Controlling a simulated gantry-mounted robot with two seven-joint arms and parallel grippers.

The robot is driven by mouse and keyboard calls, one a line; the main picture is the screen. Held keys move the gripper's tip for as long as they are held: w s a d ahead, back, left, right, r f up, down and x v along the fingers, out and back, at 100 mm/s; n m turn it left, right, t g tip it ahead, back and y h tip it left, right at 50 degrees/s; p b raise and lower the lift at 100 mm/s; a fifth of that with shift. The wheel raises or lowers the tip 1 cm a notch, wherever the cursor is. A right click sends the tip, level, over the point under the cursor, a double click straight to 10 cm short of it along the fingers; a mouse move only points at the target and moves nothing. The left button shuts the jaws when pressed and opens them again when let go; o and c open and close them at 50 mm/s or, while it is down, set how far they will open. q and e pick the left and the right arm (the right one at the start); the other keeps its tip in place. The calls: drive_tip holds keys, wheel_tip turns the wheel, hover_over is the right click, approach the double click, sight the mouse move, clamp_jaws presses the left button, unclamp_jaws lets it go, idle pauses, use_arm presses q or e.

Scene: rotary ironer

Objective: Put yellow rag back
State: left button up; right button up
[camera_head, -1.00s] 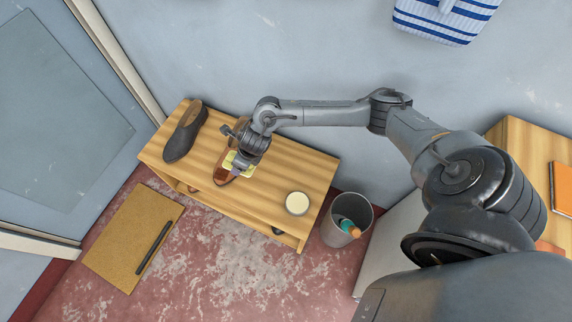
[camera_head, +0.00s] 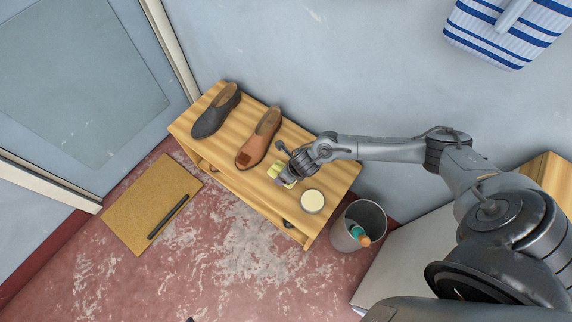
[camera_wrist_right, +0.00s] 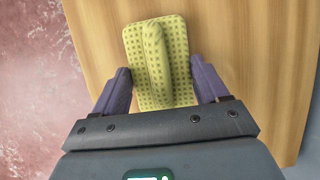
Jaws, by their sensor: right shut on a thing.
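The yellow rag (camera_wrist_right: 157,62), a dotted flat cloth with a raised ridge along its middle, lies against the wooden bench top in the right wrist view. Two purple fingers of my right gripper (camera_wrist_right: 161,85) stand on either side of it, and the gripper is shut on it. In the head view my right gripper (camera_head: 288,180) is low over the bench between the brown shoe (camera_head: 257,140) and the round cream-topped tin (camera_head: 312,201). It partly hides the rag (camera_head: 274,170). My left gripper is not in view.
A dark shoe (camera_head: 216,112) stands at the left of the bench (camera_head: 211,140). A grey bin (camera_head: 343,238) holding bottles stands on the floor right of the bench. A mat (camera_head: 150,205) with a dark stick lies on the floor. A striped bag (camera_head: 505,35) hangs on the wall.

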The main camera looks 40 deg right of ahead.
drive_tip(key=shift+s+f, duration=0.1)
drive_tip(key=shift+f, duration=0.7)
drive_tip(key=shift+f, duration=0.15)
drive_tip(key=o, duration=0.9)
drive_tip(key=shift+o, duration=0.2)
